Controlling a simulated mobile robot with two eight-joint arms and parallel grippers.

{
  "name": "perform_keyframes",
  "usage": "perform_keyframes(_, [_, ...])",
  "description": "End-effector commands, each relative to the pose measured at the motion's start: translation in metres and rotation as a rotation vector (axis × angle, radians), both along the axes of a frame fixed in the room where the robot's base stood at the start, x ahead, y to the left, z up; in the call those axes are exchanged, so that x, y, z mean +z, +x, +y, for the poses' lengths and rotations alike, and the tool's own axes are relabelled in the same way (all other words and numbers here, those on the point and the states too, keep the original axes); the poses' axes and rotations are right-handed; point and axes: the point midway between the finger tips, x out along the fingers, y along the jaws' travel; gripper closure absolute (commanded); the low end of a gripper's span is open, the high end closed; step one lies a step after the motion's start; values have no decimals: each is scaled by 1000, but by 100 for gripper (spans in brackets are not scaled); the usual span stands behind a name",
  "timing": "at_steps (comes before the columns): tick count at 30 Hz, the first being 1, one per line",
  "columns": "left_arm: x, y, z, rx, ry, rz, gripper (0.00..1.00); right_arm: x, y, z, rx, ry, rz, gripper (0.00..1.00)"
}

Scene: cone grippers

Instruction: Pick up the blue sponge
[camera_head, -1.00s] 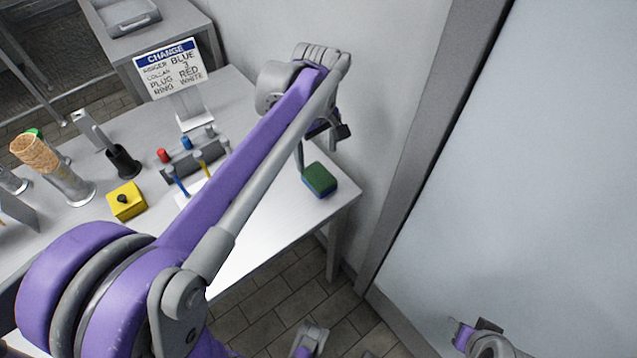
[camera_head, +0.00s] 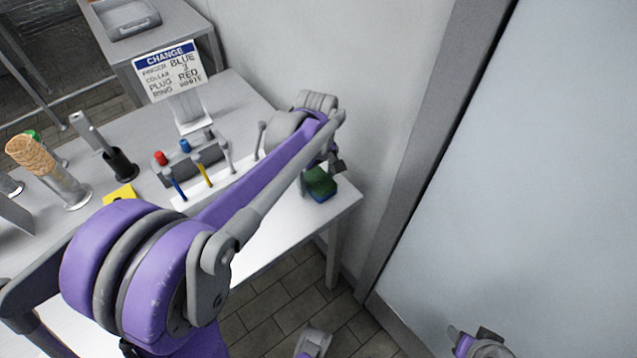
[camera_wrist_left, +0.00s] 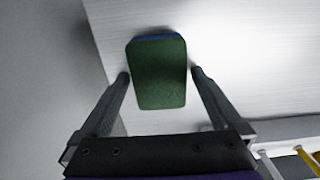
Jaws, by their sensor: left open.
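The sponge (camera_head: 321,186) lies at the right end of the white table, near its corner. It has a dark green top and a blue layer beneath. In the left wrist view the sponge (camera_wrist_left: 158,75) shows its green face, with a blue strip at the far edge. My left gripper (camera_wrist_left: 160,74) is open, with one finger on each side of the sponge and small gaps to it. In the head view my left gripper (camera_head: 334,165) is just above the sponge and partly hides it.
A rack (camera_head: 190,157) with red and blue plugs, a sign (camera_head: 168,72), a black cup (camera_head: 121,164), a yellow block (camera_head: 119,194) and ice cream cones (camera_head: 32,152) stand left on the table. A wall is close behind the sponge.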

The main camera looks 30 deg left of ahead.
Motion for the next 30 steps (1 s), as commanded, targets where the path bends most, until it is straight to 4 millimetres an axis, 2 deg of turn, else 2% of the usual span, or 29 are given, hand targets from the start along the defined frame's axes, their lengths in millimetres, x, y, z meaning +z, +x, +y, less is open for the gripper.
perform_keyframes(2, [0, 0, 0, 0, 0, 0, 2, 0, 0, 0, 0, 0, 0, 50])
perform_keyframes(12, [0, 0, 0, 0, 0, 0, 63, 0, 0, 0, 0, 0, 0, 50])
perform_keyframes(15, [1, 0, 0, 0, 0, 0, 78, 0, 0, 0, 0, 0, 0, 50])
perform_keyframes(23, [5, 0, 0, 0, 0, 0, 78, 1, 0, 0, 0, 0, 0, 50])
perform_keyframes(26, [17, 0, 0, 0, 0, 0, 78, 4, 0, 0, 0, 0, -1, 50])
perform_keyframes(30, [46, 0, 0, 0, 0, 0, 78, 9, 1, 0, 0, 0, -3, 50])
